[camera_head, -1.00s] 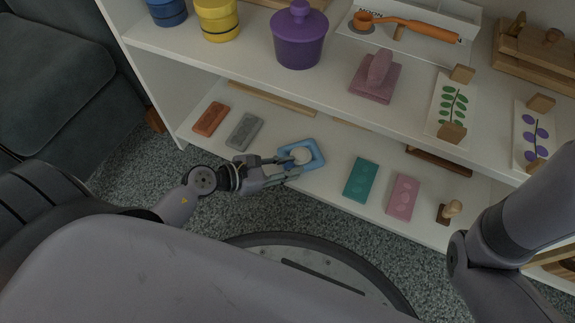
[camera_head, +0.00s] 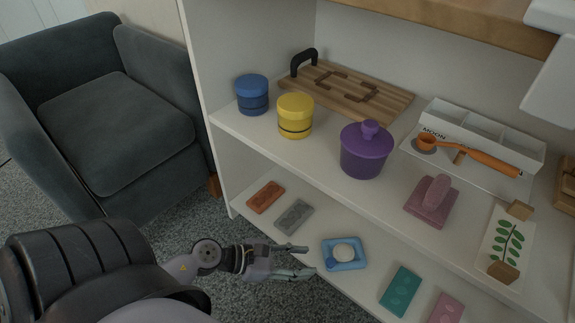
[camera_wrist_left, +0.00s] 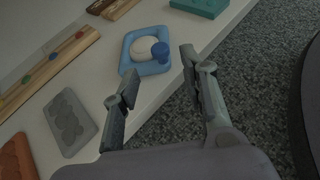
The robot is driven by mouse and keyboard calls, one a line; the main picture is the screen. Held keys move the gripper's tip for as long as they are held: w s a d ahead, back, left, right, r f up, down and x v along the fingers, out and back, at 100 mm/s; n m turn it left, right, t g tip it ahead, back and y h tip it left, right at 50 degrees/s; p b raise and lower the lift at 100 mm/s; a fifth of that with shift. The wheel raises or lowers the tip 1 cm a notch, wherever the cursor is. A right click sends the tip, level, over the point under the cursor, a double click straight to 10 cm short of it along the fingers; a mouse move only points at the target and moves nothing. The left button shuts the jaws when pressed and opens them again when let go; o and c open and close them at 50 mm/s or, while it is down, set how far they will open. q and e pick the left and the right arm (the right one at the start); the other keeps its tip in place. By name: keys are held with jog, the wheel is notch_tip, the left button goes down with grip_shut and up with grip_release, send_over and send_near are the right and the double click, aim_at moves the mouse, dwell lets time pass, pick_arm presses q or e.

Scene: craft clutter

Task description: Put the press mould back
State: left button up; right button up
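Several slab-shaped moulds lie in a row on the lower shelf: an orange one (camera_head: 265,197), a grey one (camera_head: 294,216), a teal one (camera_head: 400,290) and a pink one (camera_head: 447,310). My right gripper is out of view.
The upper shelf (camera_head: 235,122) overhangs the moulds' row. It holds a blue jar (camera_head: 252,95), a yellow jar (camera_head: 295,116), a purple lidded pot (camera_head: 366,152) and a pink press-like block (camera_head: 432,201). A grey armchair (camera_head: 120,125) stands at the left.

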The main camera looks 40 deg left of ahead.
pick_arm(q)
jog(key=shift+p+v, duration=0.35)
jog(key=shift+v, duration=1.6)
